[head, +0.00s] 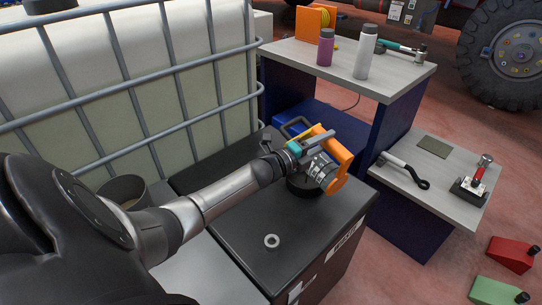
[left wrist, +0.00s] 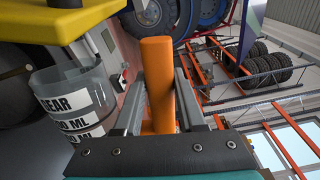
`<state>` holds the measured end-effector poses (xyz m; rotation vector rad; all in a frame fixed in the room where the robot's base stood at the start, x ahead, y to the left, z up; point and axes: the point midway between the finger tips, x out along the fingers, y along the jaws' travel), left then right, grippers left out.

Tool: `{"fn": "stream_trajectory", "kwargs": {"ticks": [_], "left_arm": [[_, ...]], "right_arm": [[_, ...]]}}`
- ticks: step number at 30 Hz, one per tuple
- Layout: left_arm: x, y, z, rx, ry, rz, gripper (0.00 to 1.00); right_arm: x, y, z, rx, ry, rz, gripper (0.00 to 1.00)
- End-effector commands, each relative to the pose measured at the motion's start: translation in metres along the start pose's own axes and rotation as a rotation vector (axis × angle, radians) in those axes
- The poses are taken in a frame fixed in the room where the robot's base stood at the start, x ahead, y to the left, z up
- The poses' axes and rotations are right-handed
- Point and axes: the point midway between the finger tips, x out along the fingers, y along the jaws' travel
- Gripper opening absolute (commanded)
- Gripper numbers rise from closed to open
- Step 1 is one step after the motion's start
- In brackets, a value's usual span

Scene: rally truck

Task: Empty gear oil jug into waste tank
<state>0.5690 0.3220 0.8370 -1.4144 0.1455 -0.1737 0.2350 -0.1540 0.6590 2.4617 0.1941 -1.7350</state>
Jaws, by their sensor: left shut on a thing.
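My left gripper (head: 322,148) is shut on the orange handle (left wrist: 157,85) of the gear oil jug, whose orange part shows in the head view (head: 341,155). In the left wrist view the jug's clear body (left wrist: 70,100) has a white label reading "GEAR" and "ML". The jug looks strongly tilted above a dark round fitting (head: 301,187) on the black box-like tank (head: 320,222). I cannot see the jug's mouth, any flow or how much oil is inside. A caged pale tank (head: 150,95) stands behind on the left. My right gripper is not in view.
A grey ring (head: 272,241) lies on the black top. A shelf (head: 410,80) at the right holds a purple bottle (head: 325,47) and a silver bottle (head: 365,52). Tools lie on a lower shelf (head: 435,200). Red (head: 510,254) and green (head: 496,291) blocks sit on the floor.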

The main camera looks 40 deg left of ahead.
Motion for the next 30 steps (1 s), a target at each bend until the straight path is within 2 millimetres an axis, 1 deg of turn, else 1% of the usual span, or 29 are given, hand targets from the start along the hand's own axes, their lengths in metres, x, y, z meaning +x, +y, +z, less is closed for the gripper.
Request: {"fn": "stream_trajectory", "kwargs": {"ticks": [12, 30], "left_arm": [[0.0008, -0.0041, 0.012, -0.075, 0.0, -0.004, 0.0], [0.0006, -0.0038, 0.0118, -0.077, 0.0, -0.004, 0.0]], "right_arm": [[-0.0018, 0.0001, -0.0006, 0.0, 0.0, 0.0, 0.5], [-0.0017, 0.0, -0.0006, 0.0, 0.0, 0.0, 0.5]]}}
